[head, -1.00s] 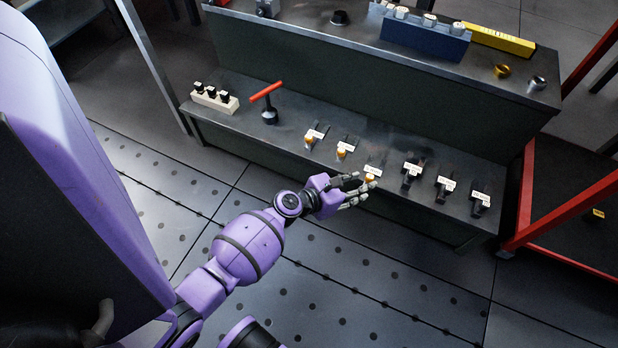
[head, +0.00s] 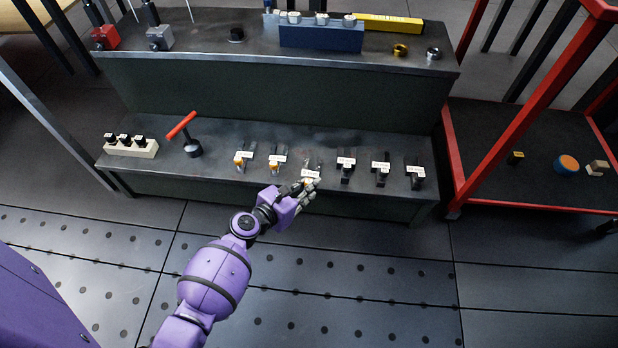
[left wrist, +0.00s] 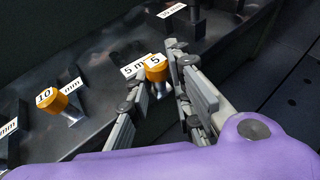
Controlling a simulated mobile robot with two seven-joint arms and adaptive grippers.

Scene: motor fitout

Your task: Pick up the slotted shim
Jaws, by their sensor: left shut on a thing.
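My left gripper (head: 309,187) is at the front of the lower shelf, at the third orange-topped piece from the left. In the left wrist view its fingers (left wrist: 158,78) are on both sides of this piece, a small shim with an orange knob (left wrist: 156,68) marked 5, and shut on it. The shim stands by its white 5 mm label (left wrist: 133,68). Its lower part is partly hidden between the fingers, and no slot can be made out. A similar orange-knobbed piece marked 10 (left wrist: 55,100) stands to the left. My right gripper is not in view.
Several black holders with labels (head: 381,172) stand right of the gripper. A red-handled tool (head: 192,146) and a cream block with black knobs (head: 130,147) are at the left. The upper shelf (head: 200,42) rises behind. A red-framed cart (head: 455,170) stands at the right.

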